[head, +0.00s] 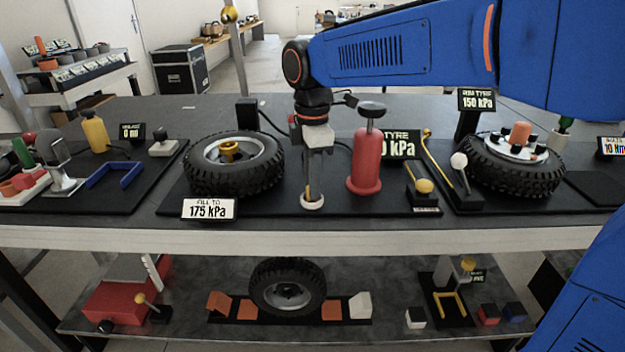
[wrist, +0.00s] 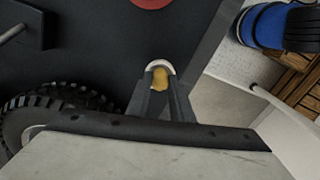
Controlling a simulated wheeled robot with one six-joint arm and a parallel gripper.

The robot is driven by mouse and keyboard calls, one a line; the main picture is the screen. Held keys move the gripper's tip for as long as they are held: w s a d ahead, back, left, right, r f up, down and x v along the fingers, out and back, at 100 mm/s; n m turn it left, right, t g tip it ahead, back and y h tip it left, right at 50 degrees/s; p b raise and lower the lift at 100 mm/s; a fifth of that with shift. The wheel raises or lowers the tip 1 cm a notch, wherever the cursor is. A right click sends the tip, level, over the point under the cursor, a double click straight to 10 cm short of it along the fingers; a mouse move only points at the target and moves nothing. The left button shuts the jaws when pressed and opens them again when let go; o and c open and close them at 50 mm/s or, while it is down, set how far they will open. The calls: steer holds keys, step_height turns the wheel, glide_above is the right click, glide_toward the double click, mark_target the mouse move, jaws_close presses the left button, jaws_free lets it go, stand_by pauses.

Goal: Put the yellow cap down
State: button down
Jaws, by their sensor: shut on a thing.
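My gripper (head: 311,188) points straight down over the front of the black mat, between the left tyre and the red pump. It is shut on the yellow cap (wrist: 162,78), which shows between the two fingertips in the wrist view. In the head view only a thin strip of yellow shows between the fingers. A small white round holder (head: 313,204) is right at the fingertips; its pale rim (wrist: 159,65) curves around the far side of the cap in the wrist view. I cannot tell whether the cap touches it.
A tyre (head: 262,180) with a yellow piece (head: 229,150) in its hub lies to the left. The red pump (head: 366,160) stands close on the right. A "175 kPa" sign (head: 208,208) stands at the front edge. A yellow-knobbed lever (head: 424,186) is farther right.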

steer(key=c, duration=1.6)
jaws_free()
steer(key=shift+f, duration=0.1)
steer(key=shift+o, duration=0.2)
step_height(320, 180, up, 13)
steer(key=s+d+f+m+t, duration=0.1)
steer(key=s+d+f+m, duration=0.15)
steer(key=d, duration=0.25)
steer(key=s+d+f+m, duration=0.1)
steer(key=s+d+m, duration=0.15)
steer(key=d, duration=0.25)
steer(key=s+d+f+m+t, duration=0.3)
steer(key=s+d+f+m, duration=1.2)
steer(key=d+f, duration=0.2)
steer(key=shift+s+f+m+t, duration=0.3)
steer(key=shift+s+f+t, duration=0.1)
steer(key=shift+f, duration=0.2)
